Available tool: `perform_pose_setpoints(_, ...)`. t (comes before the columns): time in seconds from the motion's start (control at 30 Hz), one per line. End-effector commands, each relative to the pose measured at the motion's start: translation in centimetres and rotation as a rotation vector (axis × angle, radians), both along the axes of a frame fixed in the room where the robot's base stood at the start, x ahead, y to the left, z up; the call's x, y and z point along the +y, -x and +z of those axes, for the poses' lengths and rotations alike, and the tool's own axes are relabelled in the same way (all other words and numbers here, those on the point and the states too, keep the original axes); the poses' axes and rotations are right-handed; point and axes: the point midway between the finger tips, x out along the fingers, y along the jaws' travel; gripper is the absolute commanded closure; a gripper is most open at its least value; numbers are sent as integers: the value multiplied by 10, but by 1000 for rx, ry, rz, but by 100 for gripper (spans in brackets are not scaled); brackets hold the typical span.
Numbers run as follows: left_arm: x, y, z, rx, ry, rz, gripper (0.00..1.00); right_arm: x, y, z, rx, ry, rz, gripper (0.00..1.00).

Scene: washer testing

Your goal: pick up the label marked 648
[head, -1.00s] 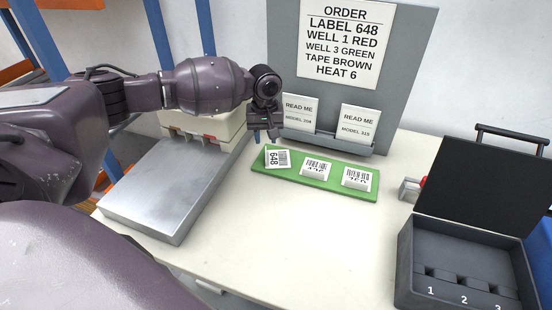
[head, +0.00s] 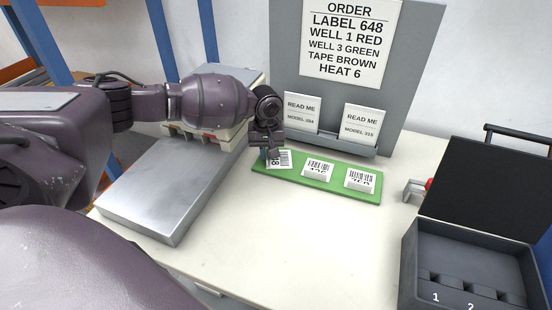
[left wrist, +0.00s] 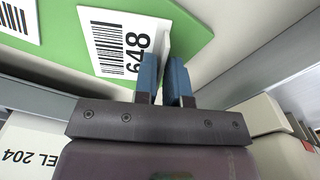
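The label marked 648 (head: 284,160) is white with a barcode and lies at the left end of the green strip (head: 318,182). My left gripper (head: 267,152) is down at the label's left edge and covers part of its number. In the left wrist view the label (left wrist: 112,42) shows its 648 and barcode beside the blue fingers (left wrist: 165,75). The fingers stand close together, with a thin white upright part of the label between them. The label still appears to rest on the strip. My right gripper is not in view.
Two other barcode labels (head: 318,169) (head: 361,180) sit on the strip. Behind it are READ ME cards (head: 302,111) and the order board (head: 345,40). A metal plate (head: 165,190) is left, an open dark case (head: 465,265) right. The front table is clear.

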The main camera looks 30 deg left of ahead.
Motion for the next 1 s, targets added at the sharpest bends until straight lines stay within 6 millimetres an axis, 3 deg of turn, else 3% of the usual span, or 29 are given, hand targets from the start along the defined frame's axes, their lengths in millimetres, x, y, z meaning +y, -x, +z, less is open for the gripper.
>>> perform_pose_setpoints(0.4,0,0,0,0,0,0,100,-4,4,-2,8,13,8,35)
perform_pose_setpoints(0.57,0,0,12,-2,0,1,100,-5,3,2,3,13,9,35)
perform_pose_setpoints(0.77,0,-1,51,-7,1,0,100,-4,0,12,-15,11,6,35)
perform_pose_setpoints(1.0,0,-1,115,-8,1,0,100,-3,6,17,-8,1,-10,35)
